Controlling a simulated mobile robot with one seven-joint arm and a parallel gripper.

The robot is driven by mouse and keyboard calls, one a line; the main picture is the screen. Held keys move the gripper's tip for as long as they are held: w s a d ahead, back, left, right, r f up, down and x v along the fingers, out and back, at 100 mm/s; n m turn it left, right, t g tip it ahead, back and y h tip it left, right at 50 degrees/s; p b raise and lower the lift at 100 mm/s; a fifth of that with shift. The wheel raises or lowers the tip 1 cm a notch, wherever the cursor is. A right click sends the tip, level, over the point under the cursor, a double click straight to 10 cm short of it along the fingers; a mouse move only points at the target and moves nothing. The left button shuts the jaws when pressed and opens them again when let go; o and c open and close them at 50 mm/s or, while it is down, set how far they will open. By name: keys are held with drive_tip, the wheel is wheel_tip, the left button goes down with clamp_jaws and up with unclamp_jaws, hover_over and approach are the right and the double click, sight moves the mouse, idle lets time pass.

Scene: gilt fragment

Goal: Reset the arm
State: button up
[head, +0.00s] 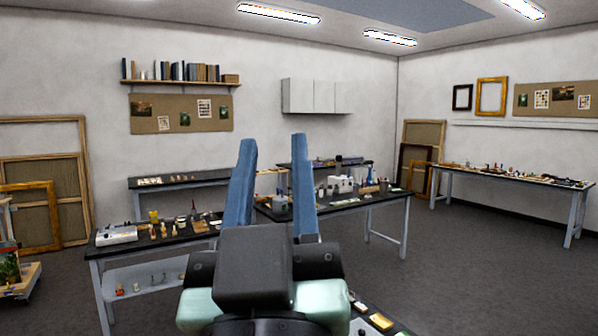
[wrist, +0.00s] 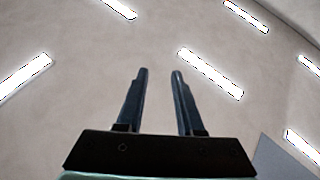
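My gripper (head: 272,150) stands upright in the middle of the head view, its two blue fingers pointing up and spread apart. In the wrist view my gripper (wrist: 160,75) also shows both fingers apart, with nothing between them. Behind the fingers in the wrist view are only the ceiling and its lamps. No object touches the fingers. The palm and wrist hide part of the tables behind them in the head view.
A black-topped table (head: 112,251) with small items stands at the left, and another table (head: 345,208) stands behind the gripper. A long bench (head: 545,182) runs along the right wall. Frames (head: 65,185) lean at the left wall. Grey floor (head: 470,290) is open at the right.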

drive_tip(key=s+d+r+m+t+h, duration=0.1)
drive_tip(key=s+d+r+m+t, duration=0.1)
drive_tip(key=s+r, duration=0.2)
drive_tip(key=shift+s+d+r, duration=0.15)
drive_tip(key=shift+s+r, duration=0.05)
drive_tip(key=shift+r, duration=0.2)
wheel_tip(320, 180, down, 8)
drive_tip(key=b, duration=0.7)
drive_tip(key=shift+r, duration=0.25)
